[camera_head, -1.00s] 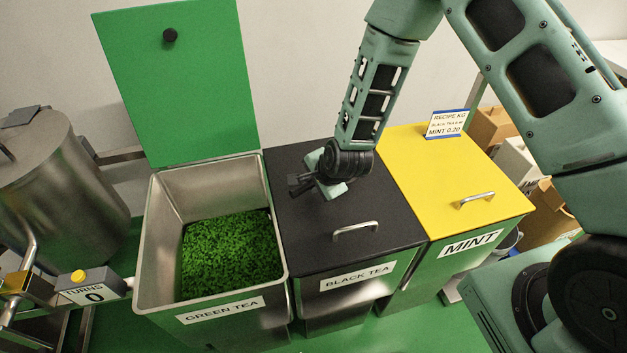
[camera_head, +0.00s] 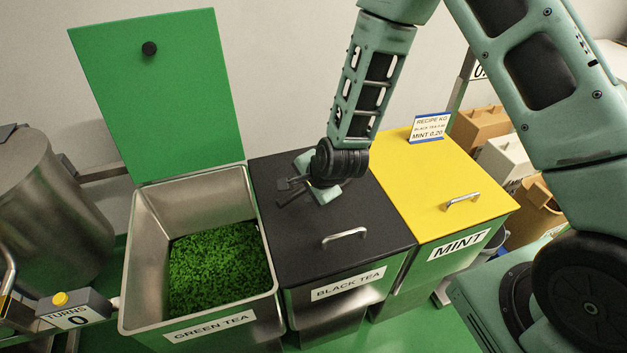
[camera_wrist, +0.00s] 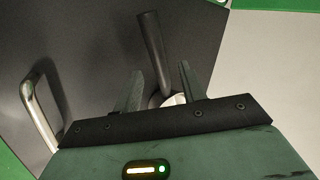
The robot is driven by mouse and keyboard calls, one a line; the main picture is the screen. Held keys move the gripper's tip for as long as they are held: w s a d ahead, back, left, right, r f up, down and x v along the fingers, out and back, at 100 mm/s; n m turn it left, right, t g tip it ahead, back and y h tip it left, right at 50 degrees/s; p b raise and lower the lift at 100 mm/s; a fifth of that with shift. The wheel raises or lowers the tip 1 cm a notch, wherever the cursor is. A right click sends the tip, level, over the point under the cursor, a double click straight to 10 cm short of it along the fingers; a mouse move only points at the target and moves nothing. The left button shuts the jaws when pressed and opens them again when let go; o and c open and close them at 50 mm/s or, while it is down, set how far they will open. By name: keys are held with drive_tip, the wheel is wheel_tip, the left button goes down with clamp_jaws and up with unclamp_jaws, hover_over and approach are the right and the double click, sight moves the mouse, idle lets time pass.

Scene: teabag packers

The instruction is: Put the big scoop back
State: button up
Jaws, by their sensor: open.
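My gripper (camera_head: 296,187) is low over the black lid (camera_head: 375,205) of the BLACK TEA bin. In the wrist view my gripper (camera_wrist: 160,72) is open, with one finger on each side of a dark rod-like handle. This handle (camera_wrist: 150,40) appears to belong to a scoop. A pale metallic part (camera_wrist: 175,99) shows at its near end, mostly hidden by the gripper's front plate. I cannot tell the scoop's size or whether the fingers touch it. In the head view the scoop cannot be told apart from the dark gripper parts.
The GREEN TEA bin (camera_head: 137,255) stands open, its green lid (camera_head: 160,95) upright and green leaves (camera_head: 220,270) inside. The MINT bin has a shut yellow lid (camera_head: 430,190) with a recipe card (camera_head: 428,128). The black lid's metal handle (camera_head: 345,237) sticks up. A TURNS counter (camera_head: 75,310) is at left.

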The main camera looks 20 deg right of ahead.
drive_tip(key=s+a+r+n+g+y, duration=0.1)
drive_tip(key=s+a+r+n+g, duration=0.25)
drive_tip(key=s+r+n, duration=0.85)
drive_tip(key=s+d+r+n+g+h, duration=0.1)
drive_tip(key=s+r+n, duration=0.3)
drive_tip(key=s, duration=0.3)
drive_tip(key=s+d+r+n+g+h, duration=0.1)
drive_tip(key=s+r+n, duration=0.4)
drive_tip(key=s, duration=0.3)
drive_tip(key=shift+s+d+n+g+h, duration=0.25)
drive_tip(key=shift+s+n+g+h, duration=0.05)
drive_tip(key=shift+g, duration=0.05)
